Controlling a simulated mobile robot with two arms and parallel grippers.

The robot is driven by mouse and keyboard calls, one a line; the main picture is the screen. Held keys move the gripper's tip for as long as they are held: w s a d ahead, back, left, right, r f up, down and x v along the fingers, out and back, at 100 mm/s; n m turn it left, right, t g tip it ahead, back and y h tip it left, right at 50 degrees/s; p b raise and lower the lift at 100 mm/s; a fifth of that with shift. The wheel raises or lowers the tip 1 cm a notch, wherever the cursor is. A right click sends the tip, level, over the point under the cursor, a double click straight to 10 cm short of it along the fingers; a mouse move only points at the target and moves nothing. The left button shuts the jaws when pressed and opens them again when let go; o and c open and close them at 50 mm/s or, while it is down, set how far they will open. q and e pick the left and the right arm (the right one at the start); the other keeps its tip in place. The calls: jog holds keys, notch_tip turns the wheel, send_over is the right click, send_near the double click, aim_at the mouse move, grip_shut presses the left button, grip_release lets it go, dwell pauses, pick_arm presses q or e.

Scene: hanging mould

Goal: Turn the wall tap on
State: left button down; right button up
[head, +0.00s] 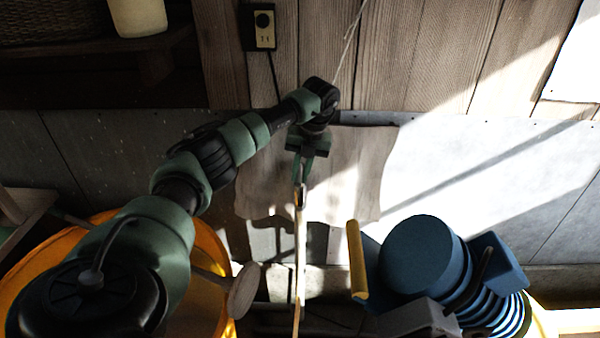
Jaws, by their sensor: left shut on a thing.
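My left arm reaches in from the lower left, and its gripper (302,182) points down in front of the wall. It is shut on the upper end of a thin, pale stick-like piece (300,250), which runs straight down to the bottom edge of the picture. The fingers hide the part they grip, where something metallic shows. I cannot make out a wall tap; it may be hidden behind the gripper or lie in the dark area. My right gripper is not in view.
A brown cloth or sheet (355,175) hangs on the wall behind the gripper. A blue ribbed machine (420,260) stands at lower right. An orange tub (215,260) with a wooden paddle (243,290) is at lower left. A socket box (264,30) is on the wall above.

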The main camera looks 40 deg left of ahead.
pick_arm(q)
jog(key=shift+a, duration=0.1)
dwell(0.3)
jog(key=c, duration=1.4)
grip_release()
jog(key=shift+w, duration=0.1)
jog(key=shift+c, duration=0.2)
notch_tip(320, 180, up, 8)
jog(key=w+d+b, duration=0.1)
jog(key=b, duration=0.1)
jog(key=shift+f+b, duration=0.2)
jog(key=shift+b, duration=0.1)
jog(key=shift+d, duration=0.1)
